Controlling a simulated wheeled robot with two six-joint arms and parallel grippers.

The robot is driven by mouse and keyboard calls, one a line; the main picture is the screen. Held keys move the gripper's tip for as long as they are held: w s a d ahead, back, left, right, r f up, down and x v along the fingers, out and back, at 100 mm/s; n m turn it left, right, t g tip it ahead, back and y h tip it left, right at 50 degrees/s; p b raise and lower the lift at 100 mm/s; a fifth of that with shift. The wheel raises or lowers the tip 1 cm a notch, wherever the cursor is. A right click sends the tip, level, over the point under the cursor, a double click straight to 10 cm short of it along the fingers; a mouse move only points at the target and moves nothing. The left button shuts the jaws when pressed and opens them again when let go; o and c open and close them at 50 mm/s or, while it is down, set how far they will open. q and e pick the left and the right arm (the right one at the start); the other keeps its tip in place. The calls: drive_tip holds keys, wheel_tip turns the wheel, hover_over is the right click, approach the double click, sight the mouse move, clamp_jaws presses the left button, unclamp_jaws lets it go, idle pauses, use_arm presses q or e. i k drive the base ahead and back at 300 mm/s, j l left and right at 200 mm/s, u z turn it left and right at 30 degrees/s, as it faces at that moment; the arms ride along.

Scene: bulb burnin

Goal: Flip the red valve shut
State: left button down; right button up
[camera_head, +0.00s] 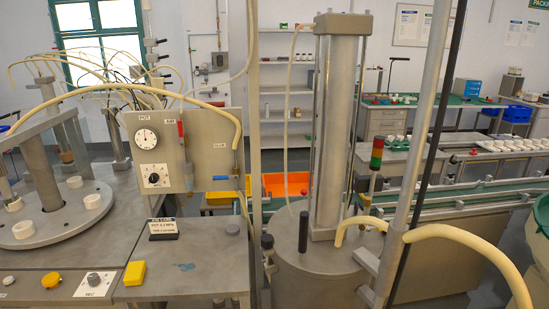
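The red valve handle (181,130) is on the front of a grey panel (160,182), beneath a small label that seems to read AIR. It is small in the picture and stands close to upright, in line with the thin pipe below it. To its right, a blue handle (220,178) lies level beneath a GLUE label, below a cream hose. Neither of my grippers shows in the head view, and nothing touches the red handle.
A gauge (146,138) and a dial (154,176) sit left of the valve. A sign (163,228) and a yellow block (134,273) stand on the bench below. A round turntable (50,220) is at left; a grey post (254,150) rises right of the panel.

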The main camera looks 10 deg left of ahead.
sight(180, 125)
drive_tip(key=i+j+u, duration=0.25)
drive_tip(key=j, duration=0.35)
drive_tip(key=i+j+u, duration=0.25)
drive_tip(key=i+j, duration=0.2)
